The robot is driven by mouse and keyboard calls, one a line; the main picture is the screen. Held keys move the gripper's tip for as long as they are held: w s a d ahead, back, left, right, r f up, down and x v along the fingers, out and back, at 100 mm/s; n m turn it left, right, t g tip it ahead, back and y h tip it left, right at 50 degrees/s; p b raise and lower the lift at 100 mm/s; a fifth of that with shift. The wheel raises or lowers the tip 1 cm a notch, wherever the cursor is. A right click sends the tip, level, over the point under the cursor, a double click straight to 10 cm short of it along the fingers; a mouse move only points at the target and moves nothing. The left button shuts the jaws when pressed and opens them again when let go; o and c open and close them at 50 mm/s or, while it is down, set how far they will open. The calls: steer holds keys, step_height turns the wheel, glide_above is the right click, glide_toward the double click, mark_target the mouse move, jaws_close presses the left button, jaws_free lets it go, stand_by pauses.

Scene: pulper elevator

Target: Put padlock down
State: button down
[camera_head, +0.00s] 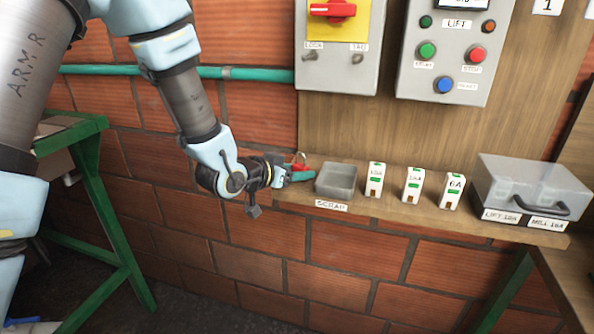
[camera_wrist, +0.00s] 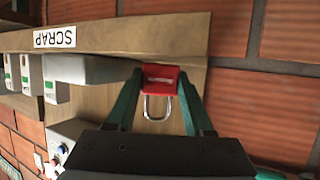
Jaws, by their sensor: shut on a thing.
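A red padlock (camera_wrist: 160,79) with a silver shackle is held between the two green fingers of my gripper (camera_wrist: 160,90) in the wrist view. The padlock is over the end of the wooden shelf (camera_wrist: 120,40), beside the scrap tray; whether it touches the shelf I cannot tell. In the head view my gripper (camera_head: 297,172) is at the left end of the shelf, just left of the grey scrap tray (camera_head: 337,180). A bit of the padlock (camera_head: 299,166) shows red there, mostly hidden by the fingers.
Several white breakers (camera_head: 411,184) stand right of the tray, then a clear lidded box (camera_head: 533,188) with a dark handle. A switch box with a red handle (camera_head: 332,10) and a lift button panel (camera_head: 448,55) hang above. A green-legged bench (camera_head: 95,200) stands left.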

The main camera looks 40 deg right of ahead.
steer(key=shift+a+f+b, duration=0.15)
steer(key=shift+f+b, duration=0.05)
steer(key=shift+b, duration=0.1)
steer(key=shift+c, duration=1.4)
jaws_free()
steer(key=shift+w+a, duration=0.15)
steer(key=shift+r, duration=0.15)
steer(key=shift+r+p, duration=0.25)
steer(key=shift+p, duration=0.15)
steer(key=b+v, duration=0.5)
steer(key=v, duration=0.6)
steer(key=shift+a, duration=0.45)
steer(key=shift+r, duration=0.1)
